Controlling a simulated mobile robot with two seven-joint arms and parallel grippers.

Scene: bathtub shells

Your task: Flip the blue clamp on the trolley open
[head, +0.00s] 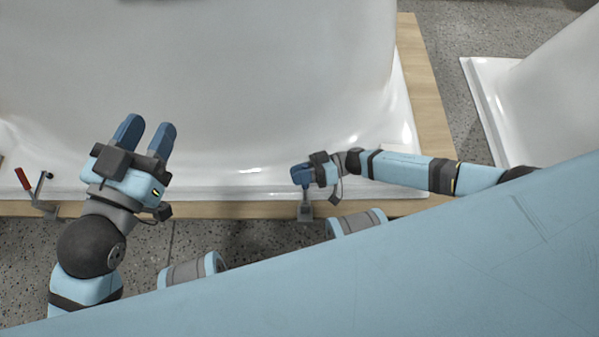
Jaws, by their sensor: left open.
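The trolley's wooden edge (250,208) runs under the white tub shell. A grey clamp base with a post (305,210) sits on this edge near the middle. My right gripper (300,176) is right above that post, its dark blue fingers over or against the clamp's upper part. The handle is hidden or blends with the fingers, so I cannot tell its position or whether the gripper grips it. My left gripper (149,127) is open and empty, its two blue fingers apart over the tub shell at the left, away from this clamp.
A clamp with a red handle (24,180) stands on the trolley edge at the far left, beside my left arm. The large white tub shell (250,90) fills the trolley. Another white shell (540,100) stands at the right across a strip of grey floor (450,60).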

